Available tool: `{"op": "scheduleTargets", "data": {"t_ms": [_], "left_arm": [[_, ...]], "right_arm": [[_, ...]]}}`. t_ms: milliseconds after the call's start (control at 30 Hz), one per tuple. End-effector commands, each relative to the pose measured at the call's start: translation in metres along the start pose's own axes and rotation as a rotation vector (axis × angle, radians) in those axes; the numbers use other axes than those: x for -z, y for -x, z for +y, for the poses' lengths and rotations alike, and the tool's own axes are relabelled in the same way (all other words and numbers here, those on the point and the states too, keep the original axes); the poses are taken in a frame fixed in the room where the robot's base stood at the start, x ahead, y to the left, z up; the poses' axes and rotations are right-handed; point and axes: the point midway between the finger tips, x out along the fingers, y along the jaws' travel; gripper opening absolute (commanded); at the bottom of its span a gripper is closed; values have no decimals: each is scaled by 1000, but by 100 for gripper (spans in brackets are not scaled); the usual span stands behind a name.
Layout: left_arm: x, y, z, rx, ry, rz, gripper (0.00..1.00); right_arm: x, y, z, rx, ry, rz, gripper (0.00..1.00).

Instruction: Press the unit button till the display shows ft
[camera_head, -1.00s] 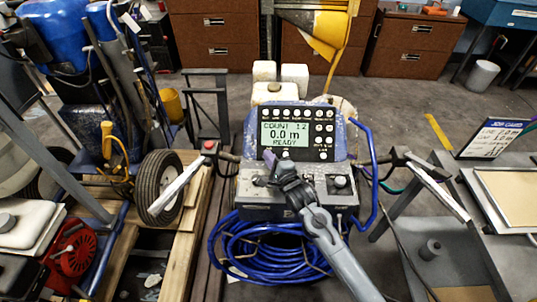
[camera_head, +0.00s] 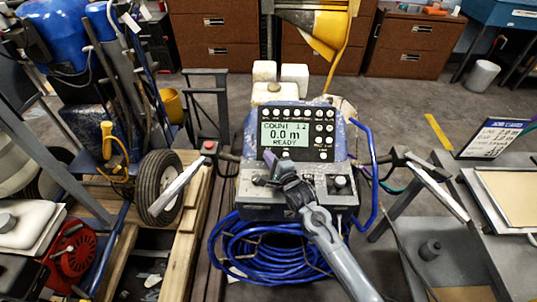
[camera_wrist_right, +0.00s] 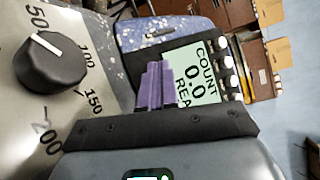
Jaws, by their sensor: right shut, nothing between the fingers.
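The line striper's control panel (camera_head: 325,152) is black and faces me, with white buttons above and to the right of its display. The green display (camera_head: 285,134) reads COUNT 12, 0.0 m and READY. In the right wrist view the display (camera_wrist_right: 205,82) shows sideways and partly covered. My right gripper (camera_head: 272,172) is shut and empty, just below the display's lower edge. Its purple fingers (camera_wrist_right: 155,88) point toward the panel in the wrist view. The gripper hides the panel's lower left, and I cannot tell if the fingertips touch it. My left gripper is not in view.
A black dial (camera_wrist_right: 50,62) with printed numbers sits on the grey box below the panel. Blue hose (camera_head: 270,250) is coiled beneath. A blue tube (camera_head: 374,175) curves along the right side. Handlebars (camera_head: 440,190) reach out on both sides.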

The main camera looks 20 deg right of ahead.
Motion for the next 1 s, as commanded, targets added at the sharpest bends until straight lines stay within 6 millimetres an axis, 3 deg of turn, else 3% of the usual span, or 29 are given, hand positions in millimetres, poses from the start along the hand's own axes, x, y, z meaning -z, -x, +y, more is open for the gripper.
{"op": "scheduleTargets", "data": {"t_ms": [1000], "left_arm": [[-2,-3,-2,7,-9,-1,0]], "right_arm": [[4,-5,4,0,1,0,0]]}}
